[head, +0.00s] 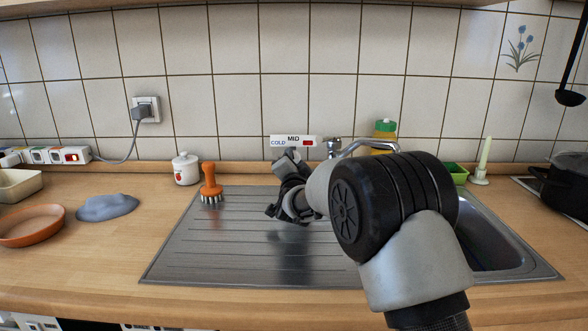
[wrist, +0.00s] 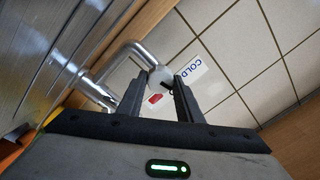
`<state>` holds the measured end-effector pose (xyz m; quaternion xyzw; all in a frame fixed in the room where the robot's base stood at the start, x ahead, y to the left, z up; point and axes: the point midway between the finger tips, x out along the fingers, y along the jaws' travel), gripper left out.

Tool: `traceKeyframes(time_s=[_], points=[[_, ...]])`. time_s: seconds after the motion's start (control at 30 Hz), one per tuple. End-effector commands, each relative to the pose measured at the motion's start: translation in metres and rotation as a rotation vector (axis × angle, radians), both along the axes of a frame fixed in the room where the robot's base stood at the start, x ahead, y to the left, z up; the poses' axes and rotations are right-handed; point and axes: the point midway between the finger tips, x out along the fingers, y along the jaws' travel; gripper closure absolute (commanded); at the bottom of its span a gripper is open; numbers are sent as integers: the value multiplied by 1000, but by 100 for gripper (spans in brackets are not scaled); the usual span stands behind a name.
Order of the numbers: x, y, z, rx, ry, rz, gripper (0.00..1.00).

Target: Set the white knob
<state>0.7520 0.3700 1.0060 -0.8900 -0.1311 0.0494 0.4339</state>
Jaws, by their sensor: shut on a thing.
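The white knob (wrist: 161,76) shows in the wrist view between the tips of my two dark fingers, in front of the tiled wall. A dark mark shows on its lower right side. My gripper (wrist: 164,80) is shut on the knob. In the head view my gripper (head: 288,165) is at the wall just below the label plate (head: 303,140), and I cannot make out the knob there. The plate reads COLD at left and MID in the middle, with a red patch at right. The wrist view shows part of this plate (wrist: 190,62), partly hidden by my fingers.
A chrome faucet (head: 372,146) is just right of my gripper and passes close by it in the wrist view (wrist: 126,52). An orange brush (head: 210,183) and a white jar (head: 186,168) stand to the left. The steel drainboard (head: 215,245) below is clear.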

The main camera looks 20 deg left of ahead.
Motion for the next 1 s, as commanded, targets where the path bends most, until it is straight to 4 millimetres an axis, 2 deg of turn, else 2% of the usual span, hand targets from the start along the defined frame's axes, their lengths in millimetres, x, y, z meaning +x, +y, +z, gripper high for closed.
traceKeyframes(time_s=[0.4,0.93,0.97,1.0], points=[[0,0,1,172,43,0,90],[0,0,1,191,47,1,90],[0,0,1,191,47,1,64],[0,0,1,191,48,0,58]])
